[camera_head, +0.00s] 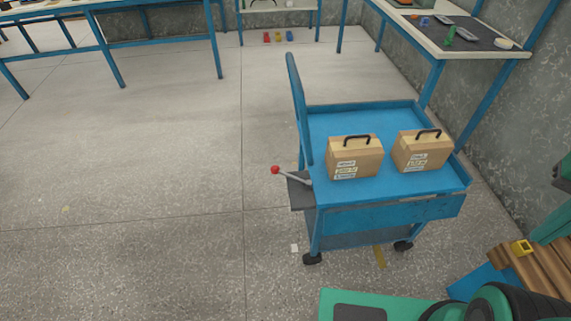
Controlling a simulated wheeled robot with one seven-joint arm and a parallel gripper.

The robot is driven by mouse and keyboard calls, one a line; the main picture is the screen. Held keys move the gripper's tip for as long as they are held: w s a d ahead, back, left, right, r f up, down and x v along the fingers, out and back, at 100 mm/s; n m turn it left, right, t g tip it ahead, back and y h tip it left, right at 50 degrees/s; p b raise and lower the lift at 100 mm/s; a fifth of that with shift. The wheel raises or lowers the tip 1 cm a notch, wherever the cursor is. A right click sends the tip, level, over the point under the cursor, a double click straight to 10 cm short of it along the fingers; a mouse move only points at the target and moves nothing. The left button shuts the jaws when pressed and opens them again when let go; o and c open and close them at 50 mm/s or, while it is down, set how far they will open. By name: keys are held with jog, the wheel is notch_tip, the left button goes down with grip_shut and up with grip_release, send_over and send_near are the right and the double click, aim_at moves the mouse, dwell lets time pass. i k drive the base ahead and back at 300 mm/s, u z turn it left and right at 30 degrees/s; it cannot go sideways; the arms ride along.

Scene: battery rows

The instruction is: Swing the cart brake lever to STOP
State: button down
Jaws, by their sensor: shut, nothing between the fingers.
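The blue cart (318,130) stands on the floor right of centre, with its upright blue handle at its left end. The brake lever (293,178) is a thin grey rod with a red ball knob (275,170). It sticks out to the left from the cart's left side, above a dark grey plate (299,194). No STOP marking is readable. My gripper's fingers are not in view; only green and dark parts of my own body show at the bottom and right edges, well apart from the lever.
Two cardboard boxes (355,158) (421,152) with black handles stand on the cart's top. Brown wooden pieces (530,275) with a yellow item (522,248) are at lower right. A workbench (447,45) stands at upper right by the wall. The floor left of the lever is clear.

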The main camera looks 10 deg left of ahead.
aim_at(275, 170)
jog(key=z, duration=0.9)
jog(key=k, duration=1.3)
jog(key=u, duration=0.9)
jog(key=i, duration=1.45)
